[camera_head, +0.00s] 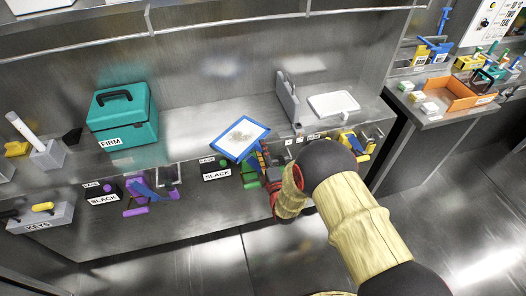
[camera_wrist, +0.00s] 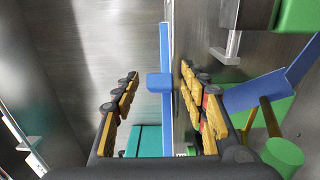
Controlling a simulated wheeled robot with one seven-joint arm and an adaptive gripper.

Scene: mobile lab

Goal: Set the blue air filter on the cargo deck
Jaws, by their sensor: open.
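In the wrist view the filter shows nearly edge-on as a blue strip with a small blue block (camera_wrist: 160,84). My gripper (camera_head: 262,152) is at the filter's right side. In the wrist view my gripper (camera_wrist: 159,76) is open, with one finger on each side of the block; I cannot tell whether either touches it. I cannot make out the cargo deck.
A teal case (camera_head: 123,118) stands left on the counter (camera_head: 190,118). A grey upright holder (camera_head: 288,100) and a white tray (camera_head: 333,105) stand behind my gripper. Purple, green and yellow fixtures line the counter's front. Open floor (camera_head: 200,268) lies before it.

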